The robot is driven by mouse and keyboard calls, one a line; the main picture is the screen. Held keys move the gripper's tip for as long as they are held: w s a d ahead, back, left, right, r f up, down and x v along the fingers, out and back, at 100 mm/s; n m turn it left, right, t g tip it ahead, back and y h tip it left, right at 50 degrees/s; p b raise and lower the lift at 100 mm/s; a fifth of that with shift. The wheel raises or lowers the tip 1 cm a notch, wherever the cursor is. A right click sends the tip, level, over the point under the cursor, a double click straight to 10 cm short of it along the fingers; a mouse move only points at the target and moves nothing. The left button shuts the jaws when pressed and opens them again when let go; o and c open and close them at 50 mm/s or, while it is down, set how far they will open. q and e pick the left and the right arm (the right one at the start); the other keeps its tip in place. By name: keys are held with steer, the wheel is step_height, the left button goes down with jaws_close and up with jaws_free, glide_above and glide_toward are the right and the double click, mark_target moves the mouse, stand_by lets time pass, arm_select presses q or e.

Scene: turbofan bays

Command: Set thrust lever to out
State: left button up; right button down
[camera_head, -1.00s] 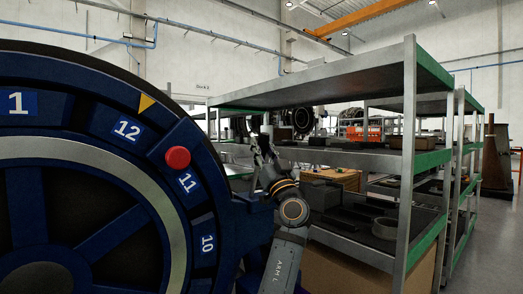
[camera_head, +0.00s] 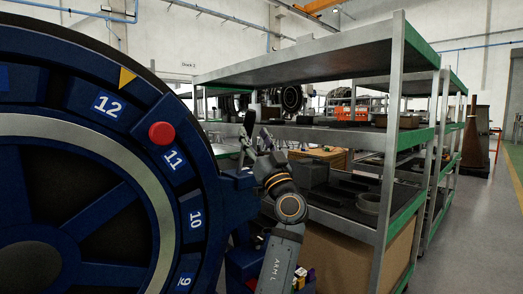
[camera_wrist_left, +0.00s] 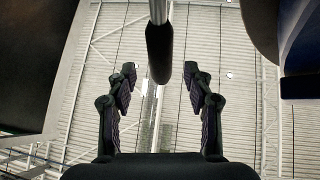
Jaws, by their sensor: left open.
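In the wrist view, a metal rod with a dark, rounded grip (camera_wrist_left: 159,52), which looks like the thrust lever, comes in from the top edge. It lies in the gap between my left fingers in the picture; its depth is unclear and no contact shows. My left gripper (camera_wrist_left: 160,90) is open and empty. In the head view my left gripper (camera_head: 256,138) points upward, right of the large blue numbered wheel, in front of the shelves. My right gripper is not in view.
The blue wheel (camera_head: 193,214), with a red knob (camera_head: 161,133) and yellow pointer (camera_head: 126,79), fills the left. Metal shelves (camera_head: 391,120) with green edges stand close behind and right of my left arm. Open grey floor (camera_head: 475,230) lies at far right.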

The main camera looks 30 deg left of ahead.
arm_select(q)
steer(key=v, duration=0.7)
